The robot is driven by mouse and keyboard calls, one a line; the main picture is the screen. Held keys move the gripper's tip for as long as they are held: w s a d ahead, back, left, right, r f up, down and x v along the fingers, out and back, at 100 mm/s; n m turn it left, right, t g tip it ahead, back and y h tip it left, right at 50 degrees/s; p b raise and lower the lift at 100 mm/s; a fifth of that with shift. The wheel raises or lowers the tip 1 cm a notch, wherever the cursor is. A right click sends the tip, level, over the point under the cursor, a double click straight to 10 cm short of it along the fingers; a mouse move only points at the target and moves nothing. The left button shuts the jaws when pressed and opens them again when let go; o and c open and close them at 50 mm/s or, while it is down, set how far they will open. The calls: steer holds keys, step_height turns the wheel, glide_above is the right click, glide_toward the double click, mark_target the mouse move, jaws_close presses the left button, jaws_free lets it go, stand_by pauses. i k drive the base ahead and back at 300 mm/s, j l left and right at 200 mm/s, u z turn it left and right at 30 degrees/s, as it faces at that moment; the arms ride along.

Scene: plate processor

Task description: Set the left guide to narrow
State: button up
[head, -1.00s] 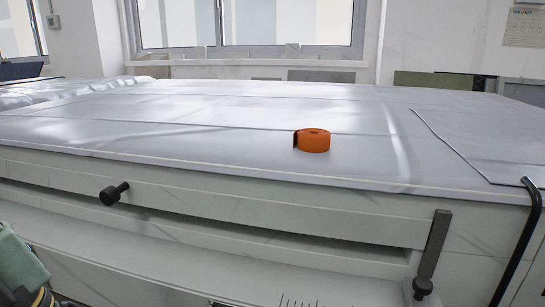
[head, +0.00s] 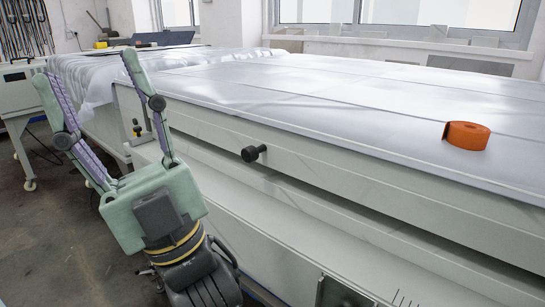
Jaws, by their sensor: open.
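My gripper (head: 85,68) is open and empty, its green and purple fingers pointing up and spread wide, left of the machine's front. A small dark knob with a yellowish part (head: 138,129) shows behind and between the fingers, at the left end of the machine; it may belong to the left guide, which is mostly hidden or too small to make out. A larger black knob (head: 252,154) sticks out of the pale front panel, right of my gripper and apart from it.
The long plate processor (head: 345,205) fills the right side, its top covered with white sheeting. An orange tape roll (head: 467,136) lies on top. Bare grey floor (head: 60,225) lies left of my gripper.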

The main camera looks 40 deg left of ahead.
mark_target(139, 139)
steer(key=u, duration=1.8)
